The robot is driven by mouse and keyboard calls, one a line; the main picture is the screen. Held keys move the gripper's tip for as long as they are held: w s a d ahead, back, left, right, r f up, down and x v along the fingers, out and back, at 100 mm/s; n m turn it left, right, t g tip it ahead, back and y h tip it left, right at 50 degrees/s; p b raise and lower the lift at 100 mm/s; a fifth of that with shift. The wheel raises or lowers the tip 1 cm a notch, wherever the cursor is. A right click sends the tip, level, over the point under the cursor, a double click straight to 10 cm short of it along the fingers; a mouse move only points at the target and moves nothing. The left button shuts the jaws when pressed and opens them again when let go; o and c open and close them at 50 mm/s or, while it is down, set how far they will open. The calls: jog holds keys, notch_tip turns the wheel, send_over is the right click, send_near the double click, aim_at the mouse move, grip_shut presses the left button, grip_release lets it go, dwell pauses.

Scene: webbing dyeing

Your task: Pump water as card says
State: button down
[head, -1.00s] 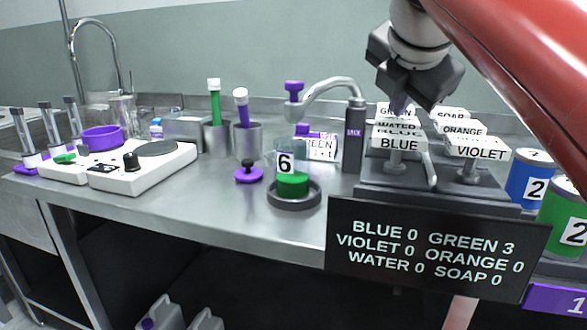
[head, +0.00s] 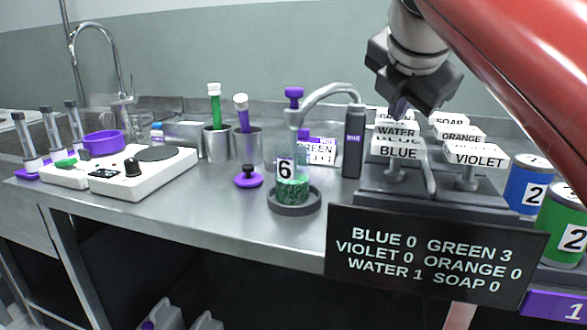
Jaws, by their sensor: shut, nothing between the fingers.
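The WATER pump head (head: 394,130) stands behind the BLUE head (head: 398,150) on the dark pump block. My gripper (head: 399,108) is shut and empty, its tips just above the WATER head; whether they touch it I cannot tell. The display (head: 425,258) reads BLUE 0, GREEN 3, VIOLET 0, ORANGE 0, WATER 1, SOAP 0. A clear jar marked 6 (head: 292,188) stands in a grey round dish (head: 295,209) under the spout (head: 330,90), with speckled green contents. The card (head: 318,153) behind it shows GREEN; its other text is partly hidden or too small.
ORANGE (head: 462,135), VIOLET (head: 475,156) and SOAP (head: 448,120) heads stand close to the right. Blue (head: 528,183) and green (head: 563,222) cans stand at the right. A white hotplate device (head: 145,172) is at left. The front counter is clear.

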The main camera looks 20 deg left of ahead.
aim_at(397, 125)
jog(key=shift+r, duration=0.4)
notch_tip(397, 125, up, 2)
jog(key=p, duration=0.3)
jog(key=shift+r, duration=1.9)
